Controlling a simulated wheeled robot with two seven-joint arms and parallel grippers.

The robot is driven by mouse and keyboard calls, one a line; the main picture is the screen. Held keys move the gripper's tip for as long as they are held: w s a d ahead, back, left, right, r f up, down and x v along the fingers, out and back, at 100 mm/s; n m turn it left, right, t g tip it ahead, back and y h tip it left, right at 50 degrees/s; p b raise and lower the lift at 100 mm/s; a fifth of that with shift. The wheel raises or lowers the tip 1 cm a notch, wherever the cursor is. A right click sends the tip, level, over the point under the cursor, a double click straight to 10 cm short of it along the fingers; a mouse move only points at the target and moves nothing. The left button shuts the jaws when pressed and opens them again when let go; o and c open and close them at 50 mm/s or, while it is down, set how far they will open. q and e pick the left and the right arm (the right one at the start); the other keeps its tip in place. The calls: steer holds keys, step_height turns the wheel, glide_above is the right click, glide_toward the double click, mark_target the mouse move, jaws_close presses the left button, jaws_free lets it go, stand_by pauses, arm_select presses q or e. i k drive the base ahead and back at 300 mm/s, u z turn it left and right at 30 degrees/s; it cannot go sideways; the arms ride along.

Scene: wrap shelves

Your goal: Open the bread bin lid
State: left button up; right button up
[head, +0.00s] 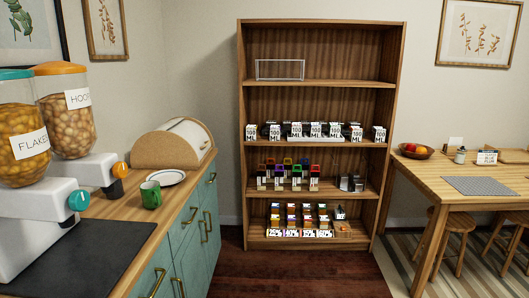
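The bread bin (166,146) is a wooden box with a rounded side panel and a pale, curved lid (187,133). It stands at the far end of the wooden counter on the left, near the wall corner. Its front faces right and is seen at an angle, so I cannot tell for sure whether the lid is fully down. Neither of my grippers shows in the head view.
A white plate (165,177) and a green mug (151,195) stand on the counter before the bin. Two cereal dispensers (64,115) and a dark mat (77,259) are nearer. A wooden shelf unit (320,84) stands beyond, a table (436,180) at right. Some floor (300,275) is clear.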

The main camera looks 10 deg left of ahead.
mark_target(193, 133)
steer(key=z, duration=0.75)
steer(key=i, duration=0.6)
steer(key=u, duration=0.55)
steer(key=i, duration=2.2)
steer(key=u, duration=1.05)
